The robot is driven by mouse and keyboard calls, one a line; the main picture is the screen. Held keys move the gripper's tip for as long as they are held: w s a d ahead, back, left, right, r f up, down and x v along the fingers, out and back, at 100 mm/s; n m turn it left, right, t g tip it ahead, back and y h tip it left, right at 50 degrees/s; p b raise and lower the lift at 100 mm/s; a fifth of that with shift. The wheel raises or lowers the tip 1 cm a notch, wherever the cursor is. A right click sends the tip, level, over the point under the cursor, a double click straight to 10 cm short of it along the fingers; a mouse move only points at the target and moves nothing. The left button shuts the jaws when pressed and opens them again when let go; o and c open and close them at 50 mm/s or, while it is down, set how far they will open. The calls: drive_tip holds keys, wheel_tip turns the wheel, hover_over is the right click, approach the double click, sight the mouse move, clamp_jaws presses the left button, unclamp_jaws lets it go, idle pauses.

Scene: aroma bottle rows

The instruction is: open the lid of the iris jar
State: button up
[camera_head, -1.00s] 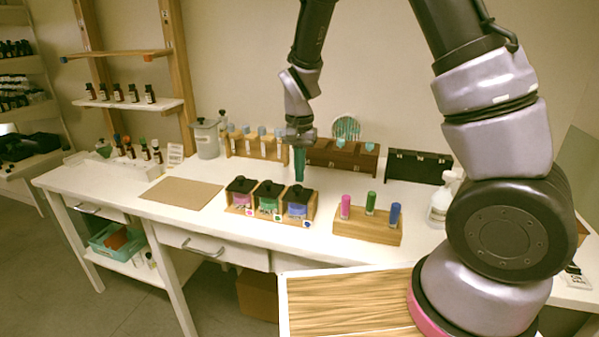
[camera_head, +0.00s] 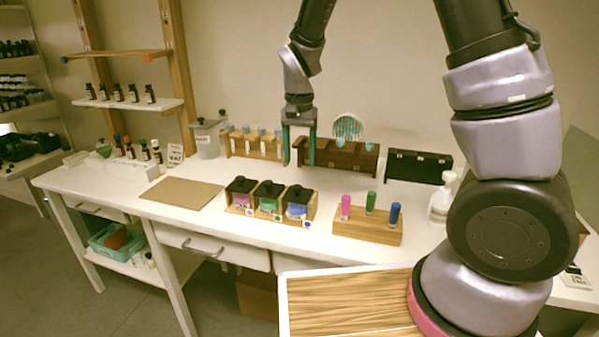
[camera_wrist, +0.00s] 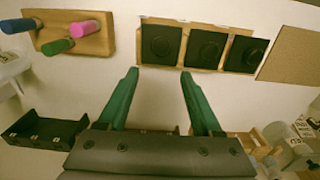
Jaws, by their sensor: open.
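Three jars with closed black lids stand in a row in a wooden holder (camera_head: 262,215): a pink jar (camera_head: 242,200), a green jar (camera_head: 268,204) and a blue-violet jar (camera_head: 297,209). Their labels are too small to read, so I cannot tell which is the iris jar. In the wrist view I see the lids from above: the blue-violet jar's lid (camera_wrist: 160,44), the green jar's lid (camera_wrist: 206,49) and the pink jar's lid (camera_wrist: 243,54). My gripper (camera_head: 299,160) is open and empty, pointing down above and behind the jars. Its green fingers (camera_wrist: 160,72) are apart, touching no lid.
A wooden block (camera_head: 367,229) with pink, green and blue sticks stands right of the jars. A brown mat (camera_head: 182,194) lies to the left. Behind are a wooden bottle rack (camera_head: 255,148), a dark brown rack (camera_head: 341,160) and a black rack (camera_head: 417,168). A white pump bottle (camera_head: 440,203) stands at right.

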wheel_tip(320, 180, up, 6)
drive_tip(key=shift+f, duration=0.1)
idle(0.4)
drive_tip(key=n+t+h, duration=0.2)
drive_tip(key=n+h, duration=0.2)
drive_tip(key=n, duration=2.3)
approach(297, 187)
drive_tip(key=x, duration=0.8)
drive_tip(key=shift+w, duration=0.1)
drive_tip(key=shift+c, duration=0.4)
clamp_jaws()
